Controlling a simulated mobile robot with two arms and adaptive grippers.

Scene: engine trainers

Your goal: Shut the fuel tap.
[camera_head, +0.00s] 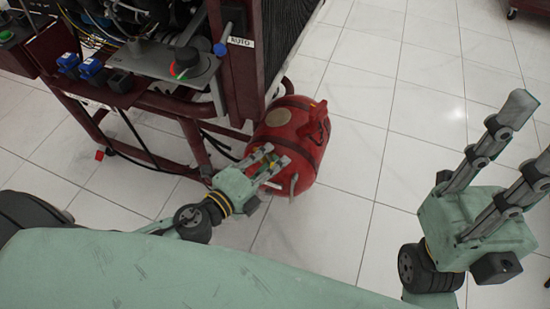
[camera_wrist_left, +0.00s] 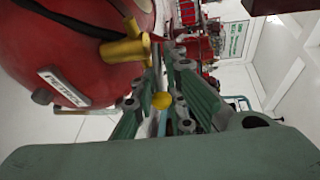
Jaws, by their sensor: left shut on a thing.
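The red fuel tank (camera_head: 305,125) lies on its side low beside the engine stand, and fills the upper left of the left wrist view (camera_wrist_left: 70,35). The brass fuel tap (camera_wrist_left: 125,48) sticks out from the tank's side. A small yellow ball (camera_wrist_left: 162,100) shows between my left fingers. My left gripper (camera_head: 275,161) is at the tank's near side, shut on the fuel tap; its fingers hide much of the handle, and I cannot tell the handle's exact angle. My right gripper (camera_head: 532,138) is open and empty, to the right, well clear of the tank.
The dark red engine stand (camera_head: 240,70) with its control panel (camera_head: 165,65) stands at the upper left. Its lower rails and black cables run left of the tank. A small red object (camera_head: 99,155) shows by the stand's foot. White tiled floor (camera_head: 375,110) is clear right of the tank.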

